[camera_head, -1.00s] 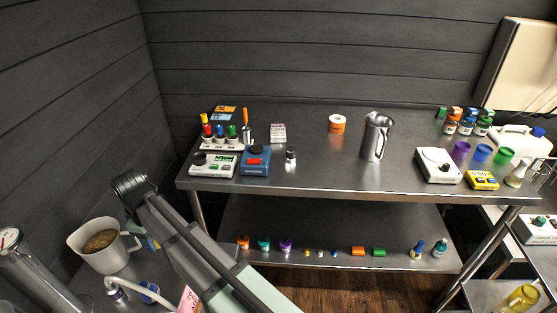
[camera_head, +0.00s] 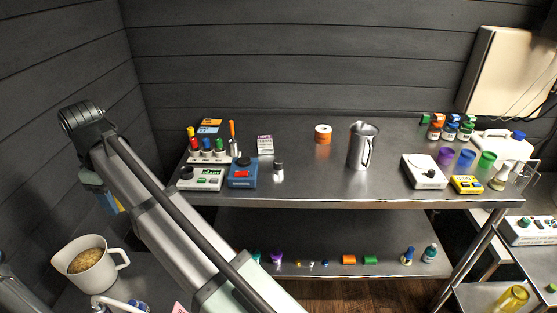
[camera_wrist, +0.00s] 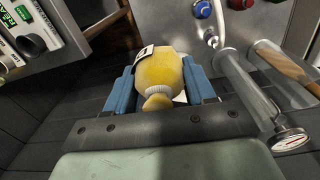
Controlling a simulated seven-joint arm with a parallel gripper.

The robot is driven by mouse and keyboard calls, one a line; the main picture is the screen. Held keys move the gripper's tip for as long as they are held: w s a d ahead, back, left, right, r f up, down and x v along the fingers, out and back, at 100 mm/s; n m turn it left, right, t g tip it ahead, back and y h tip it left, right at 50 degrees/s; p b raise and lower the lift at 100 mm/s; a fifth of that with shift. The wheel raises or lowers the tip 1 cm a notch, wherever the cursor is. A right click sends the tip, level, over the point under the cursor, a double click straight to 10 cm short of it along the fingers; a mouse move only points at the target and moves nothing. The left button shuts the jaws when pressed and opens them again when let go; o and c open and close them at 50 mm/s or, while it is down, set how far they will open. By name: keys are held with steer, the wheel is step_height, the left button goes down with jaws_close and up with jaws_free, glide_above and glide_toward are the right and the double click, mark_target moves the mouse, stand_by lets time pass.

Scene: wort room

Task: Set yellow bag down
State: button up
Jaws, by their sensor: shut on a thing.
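The yellow bag (camera_wrist: 160,72) is gripped between the two blue fingers of my gripper (camera_wrist: 160,88) in the wrist view. It is rounded, with a pale tie around its neck and a dark-edged label at its upper left. In the head view my gripper (camera_head: 113,198) hangs at the left, above the lower left bench (camera_head: 172,279) and close to the dark wall. Only a small bit of yellow shows there; the rest of the bag is hidden by my arm. The bag is held in the air.
A pitcher of grain (camera_head: 88,267) stands on the lower left bench. A cylinder with a dial gauge (camera_wrist: 290,141) is at the wrist view's right. The steel table (camera_head: 310,181) carries a white meter (camera_head: 200,178), a blue device (camera_head: 242,174) and a metal jug (camera_head: 362,146); its middle front is clear.

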steer(key=w+d+m, duration=0.2)
steer(key=w+d, duration=0.5)
steer(key=w, duration=0.6)
steer(key=m, duration=0.8)
glide_above(305, 159)
step_height(305, 159, down, 4)
steer(key=shift+s+f, duration=0.1)
steer(key=shift+f, duration=5.55)
steer(key=shift+f, duration=0.1)
steer(key=o, duration=1.1)
steer(key=shift+o, duration=0.2)
